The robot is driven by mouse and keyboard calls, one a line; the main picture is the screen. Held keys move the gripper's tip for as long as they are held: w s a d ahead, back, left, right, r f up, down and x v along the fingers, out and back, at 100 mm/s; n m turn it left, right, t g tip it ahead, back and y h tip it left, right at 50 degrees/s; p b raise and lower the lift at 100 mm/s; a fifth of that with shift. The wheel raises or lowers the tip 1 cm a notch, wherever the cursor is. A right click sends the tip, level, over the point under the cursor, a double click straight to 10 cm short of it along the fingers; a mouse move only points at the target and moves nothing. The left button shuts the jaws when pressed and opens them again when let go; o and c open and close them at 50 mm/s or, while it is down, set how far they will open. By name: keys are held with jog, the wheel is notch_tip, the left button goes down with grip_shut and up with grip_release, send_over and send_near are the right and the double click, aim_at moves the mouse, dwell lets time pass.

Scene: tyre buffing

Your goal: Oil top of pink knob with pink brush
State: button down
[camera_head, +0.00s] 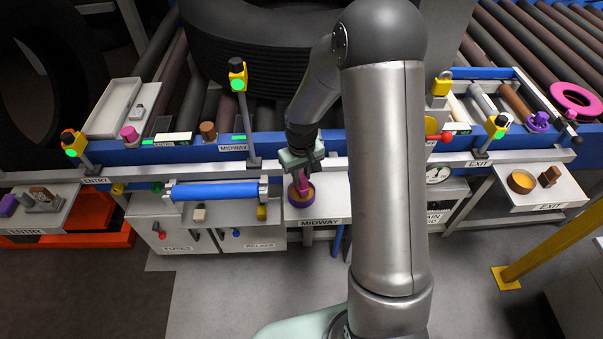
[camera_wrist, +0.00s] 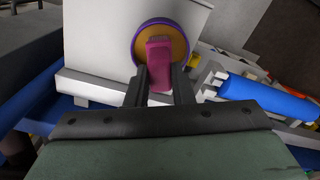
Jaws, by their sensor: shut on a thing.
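My gripper (camera_head: 303,163) is over the midway shelf, with its fingers pointing down. In the wrist view my gripper (camera_wrist: 160,84) is shut on the pink brush (camera_wrist: 159,58), one finger on each side. The brush (camera_head: 303,184) points down into the outline of a round purple-rimmed pot with an orange-brown inside (camera_head: 293,199). The pot's rim also shows in the wrist view (camera_wrist: 134,48). I cannot tell whether the brush tip touches the pot's contents. A pink knob-like piece (camera_head: 129,134) stands at the left by the entry, well away from my gripper.
A blue roller (camera_head: 215,191) lies left of the pot. A yellow-topped signal post (camera_head: 238,78) rises behind it. A large tyre (camera_head: 260,45) lies on the conveyor. At right are a purple knob (camera_head: 538,121), a pink ring (camera_head: 575,99) and another round pot (camera_head: 521,182).

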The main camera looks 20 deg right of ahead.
aim_at(302, 176)
jog(key=shift+f+b, duration=0.6)
dwell(1.6)
jog(key=shift+r, duration=0.1)
jog(key=shift+r+p, duration=2.15)
jog(key=shift+r, duration=1.3)
